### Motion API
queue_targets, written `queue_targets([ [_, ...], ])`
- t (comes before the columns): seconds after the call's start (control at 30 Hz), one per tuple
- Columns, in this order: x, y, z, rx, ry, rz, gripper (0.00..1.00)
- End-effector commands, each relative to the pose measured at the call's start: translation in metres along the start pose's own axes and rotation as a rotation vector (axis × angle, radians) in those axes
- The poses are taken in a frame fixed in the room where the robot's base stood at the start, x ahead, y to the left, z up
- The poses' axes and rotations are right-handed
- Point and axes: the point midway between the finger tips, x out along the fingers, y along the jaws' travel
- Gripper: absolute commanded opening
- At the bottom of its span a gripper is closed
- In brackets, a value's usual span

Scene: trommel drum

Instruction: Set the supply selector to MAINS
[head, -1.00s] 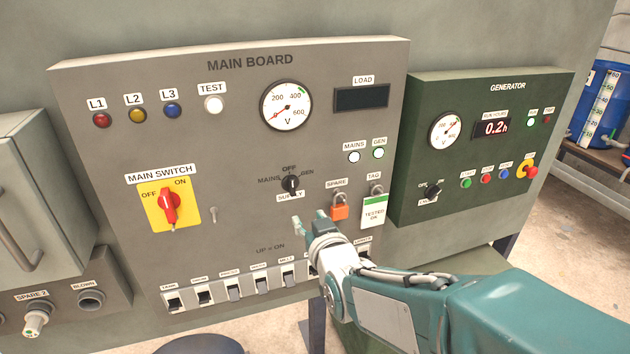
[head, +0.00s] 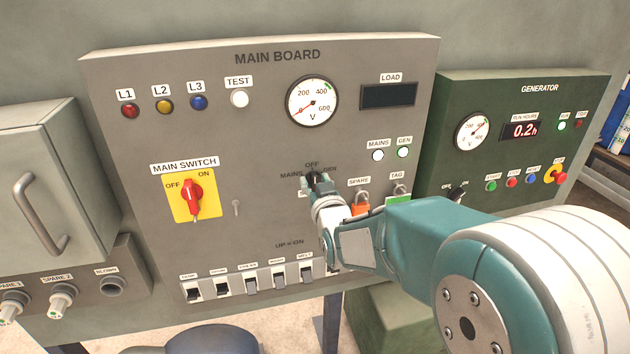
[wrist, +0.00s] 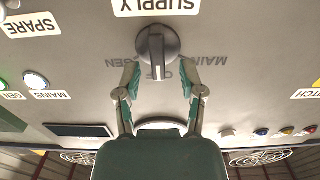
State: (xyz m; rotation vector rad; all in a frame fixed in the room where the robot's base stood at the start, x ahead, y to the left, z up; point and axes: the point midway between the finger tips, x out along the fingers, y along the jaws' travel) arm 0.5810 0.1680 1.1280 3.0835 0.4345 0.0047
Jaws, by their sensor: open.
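The supply selector (wrist: 157,45) is a dark rotary knob with a raised grey bar on the main board. In the upside-down wrist view its bar lies nearly in line with the OFF print, with MAINS at picture right and GEN at left. In the head view the selector (head: 313,176) is mostly hidden behind my gripper (head: 317,188). My gripper is open. In the wrist view its fingers (wrist: 159,72) stand apart, one on each side of the knob's OFF end, with gaps showing. I see no clear contact.
An orange padlock (head: 361,203) and a tag (head: 398,197) hang right of the selector, close to my arm. The red main switch (head: 194,195) is to the left. A row of breakers (head: 250,282) runs below.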

Motion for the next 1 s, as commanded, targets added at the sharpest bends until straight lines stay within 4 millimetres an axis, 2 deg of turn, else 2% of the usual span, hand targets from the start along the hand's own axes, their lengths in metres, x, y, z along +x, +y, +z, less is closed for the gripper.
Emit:
queue_targets([
  [0.33, 0.0060, 0.0004, 0.0000, 0.000, -0.001, 0.000, 0.51],
  [0.37, 0.0060, 0.0004, 0.0001, 0.000, -0.001, 0.000, 0.42],
  [0.4, 0.0059, 0.0004, 0.0000, 0.000, -0.001, 0.000, 0.25],
  [0.47, 0.0059, 0.0004, 0.0000, 0.000, -0.001, 0.000, 0.00],
  [1.0, 0.0061, -0.0014, 0.0002, -0.062, 0.000, -0.001, 0.00],
])
